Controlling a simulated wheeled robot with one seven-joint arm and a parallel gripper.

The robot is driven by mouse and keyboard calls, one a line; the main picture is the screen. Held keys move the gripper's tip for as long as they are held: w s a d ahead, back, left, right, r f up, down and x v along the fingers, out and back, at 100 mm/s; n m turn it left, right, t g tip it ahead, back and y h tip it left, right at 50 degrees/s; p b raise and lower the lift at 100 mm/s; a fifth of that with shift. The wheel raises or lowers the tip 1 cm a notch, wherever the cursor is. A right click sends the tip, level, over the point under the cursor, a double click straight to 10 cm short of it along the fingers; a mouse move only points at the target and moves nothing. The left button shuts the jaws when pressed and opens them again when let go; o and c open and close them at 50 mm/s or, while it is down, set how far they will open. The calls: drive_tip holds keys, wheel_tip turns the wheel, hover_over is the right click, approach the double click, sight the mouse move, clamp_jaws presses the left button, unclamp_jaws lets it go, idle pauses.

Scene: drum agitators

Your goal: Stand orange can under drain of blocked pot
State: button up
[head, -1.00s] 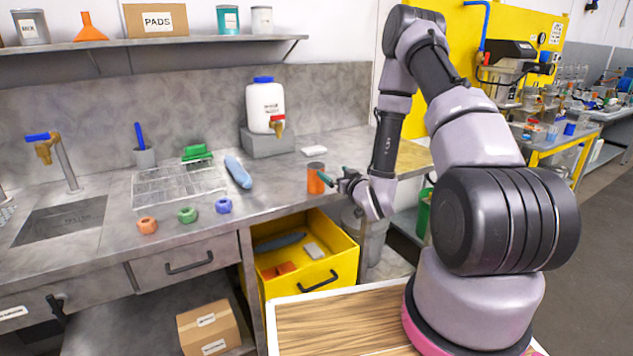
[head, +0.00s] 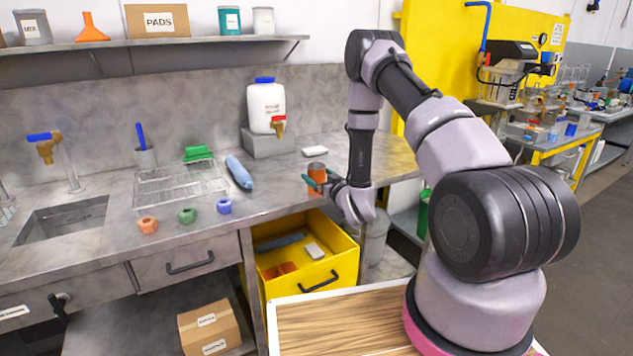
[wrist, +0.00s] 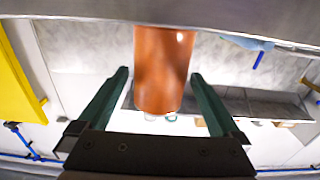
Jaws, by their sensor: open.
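The orange can (head: 317,168) stands upright on the grey bench near its front edge, right of the white jug. My gripper (head: 319,181) is at the can, low over the bench edge, its green fingers open around it. In the wrist view the can (wrist: 163,70) lies between the two spread fingers of my gripper (wrist: 160,76), with a gap visible on each side. Machines with vessels (head: 503,88) stand at the yellow station on the right; I cannot tell which pot is blocked, and no drain is clear.
A white jug with a red tap (head: 266,105) stands on a grey block behind the can. A white block (head: 315,151) and a blue bottle-like item (head: 239,172) lie nearby. An open yellow drawer (head: 345,262) juts out below my gripper. A wire rack (head: 180,188) stands left.

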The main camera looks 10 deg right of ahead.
drive_tip(key=shift+x, duration=0.8)
drive_tip(key=c, duration=1.4)
drive_tip(key=shift+r, duration=0.25)
wheel_tip(320, 180, up, 9)
drive_tip(key=s+d+f+m+h, duration=0.3)
drive_tip(key=s+d+f+h, duration=0.15)
drive_tip(key=d, duration=0.45)
drive_tip(key=s+r+h, duration=0.1)
drive_tip(key=s+r, duration=0.1)
drive_tip(key=s, duration=0.4)
drive_tip(key=shift+d+r+m+t, duration=0.2)
drive_tip(key=shift+d+m+t, duration=0.1)
drive_tip(key=shift+d+t, duration=0.1)
drive_tip(key=shift+a, duration=0.1)
